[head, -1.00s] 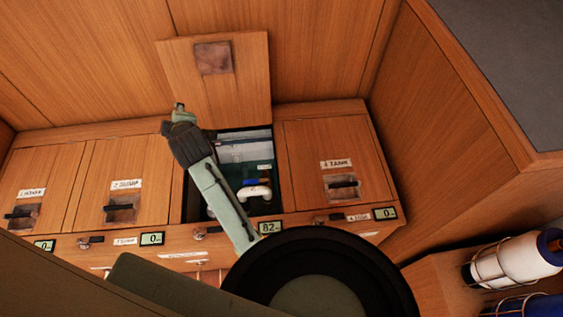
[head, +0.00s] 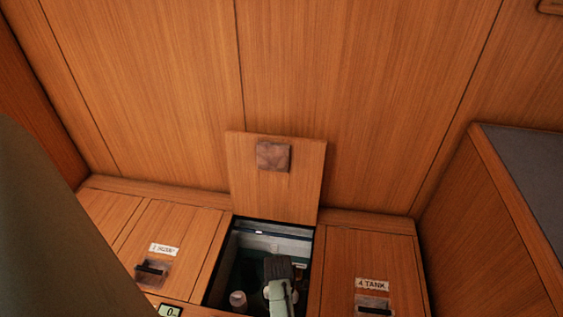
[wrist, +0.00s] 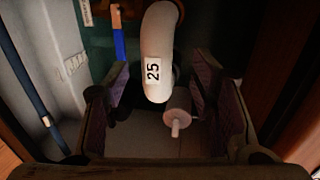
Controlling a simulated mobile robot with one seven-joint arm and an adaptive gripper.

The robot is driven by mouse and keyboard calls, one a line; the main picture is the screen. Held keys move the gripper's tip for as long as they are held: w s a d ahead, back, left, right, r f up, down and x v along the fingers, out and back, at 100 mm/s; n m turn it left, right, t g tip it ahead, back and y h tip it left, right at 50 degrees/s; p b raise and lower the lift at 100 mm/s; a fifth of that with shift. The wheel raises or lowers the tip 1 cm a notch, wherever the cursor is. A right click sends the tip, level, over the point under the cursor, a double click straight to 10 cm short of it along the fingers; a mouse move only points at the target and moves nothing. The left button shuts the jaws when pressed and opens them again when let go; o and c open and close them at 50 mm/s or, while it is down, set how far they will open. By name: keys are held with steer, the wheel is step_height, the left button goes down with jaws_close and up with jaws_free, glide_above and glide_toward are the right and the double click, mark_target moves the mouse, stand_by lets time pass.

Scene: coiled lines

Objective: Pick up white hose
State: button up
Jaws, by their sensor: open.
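The white hose (wrist: 157,50) is a thick curved pipe with a "25" label, hanging down in the open compartment in the wrist view. My gripper (wrist: 160,98) is open, with a dark finger on each side of the hose's lower end. No contact with the hose shows. In the head view my gripper (head: 279,268) reaches down into the open compartment, and my arm hides part of it. A pale round piece (head: 238,299) shows beside it there; I cannot tell whether it is the hose.
The raised wooden lid (head: 277,200) stands open behind the compartment. A closed "4 TANK" lid (head: 368,262) lies to the right and another closed lid (head: 165,245) to the left. In the wrist view a blue handle (wrist: 119,42) and a small pale fitting (wrist: 177,117) are near the hose.

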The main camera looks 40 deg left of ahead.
steer(key=f, duration=0.2)
steer(key=w+f, duration=0.1)
steer(key=f, duration=0.1)
steer(key=shift+a+f, duration=0.1)
steer(key=shift+a, duration=0.25)
steer(key=shift+c, duration=0.2)
jaws_close()
